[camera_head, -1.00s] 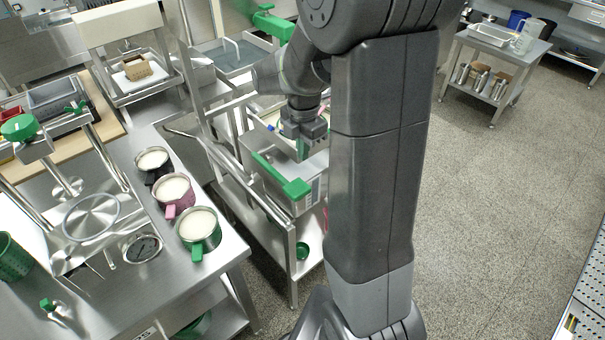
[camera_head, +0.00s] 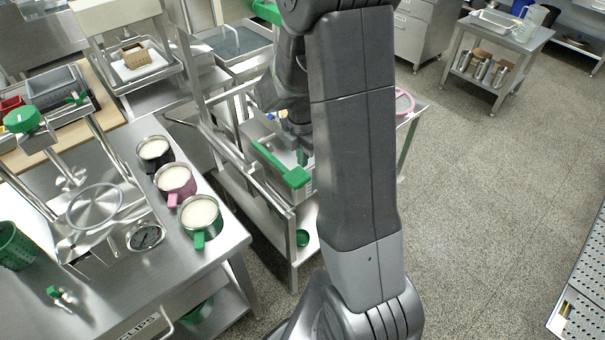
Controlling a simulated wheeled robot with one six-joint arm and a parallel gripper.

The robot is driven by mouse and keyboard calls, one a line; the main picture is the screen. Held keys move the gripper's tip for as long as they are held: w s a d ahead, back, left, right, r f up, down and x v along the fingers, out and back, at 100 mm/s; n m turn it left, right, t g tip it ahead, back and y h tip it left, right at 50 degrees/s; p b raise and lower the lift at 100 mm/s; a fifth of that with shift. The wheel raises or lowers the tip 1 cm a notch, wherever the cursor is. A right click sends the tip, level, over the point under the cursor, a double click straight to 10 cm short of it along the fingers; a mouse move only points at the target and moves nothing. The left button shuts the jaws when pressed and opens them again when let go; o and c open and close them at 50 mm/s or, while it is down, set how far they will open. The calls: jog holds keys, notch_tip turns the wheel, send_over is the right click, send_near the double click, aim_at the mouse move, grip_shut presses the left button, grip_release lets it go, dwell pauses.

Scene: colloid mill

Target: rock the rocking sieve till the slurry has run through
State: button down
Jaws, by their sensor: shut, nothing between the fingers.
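The rocking sieve appears to be the steel box with a green bar (camera_head: 280,164) along its near side, set in a steel stand (camera_head: 292,222) at the centre. My arm hides its right part, and I cannot see any slurry inside it. My gripper (camera_head: 302,157) is shut and empty. It points down over the sieve, close behind the green bar, partly hidden by my arm; I cannot tell whether it touches the sieve.
A black mug (camera_head: 154,152), a pink mug (camera_head: 175,183) and a green mug (camera_head: 200,220), all full of pale liquid, stand on the steel bench (camera_head: 200,255) at left. A pink ring (camera_head: 404,102) shows right of my arm. The floor (camera_head: 480,210) at right is clear.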

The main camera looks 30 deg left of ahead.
aim_at(302, 182)
notch_tip(302, 182, down, 7)
jog(key=shift+f+p, duration=0.1)
jog(key=shift+p, duration=0.2)
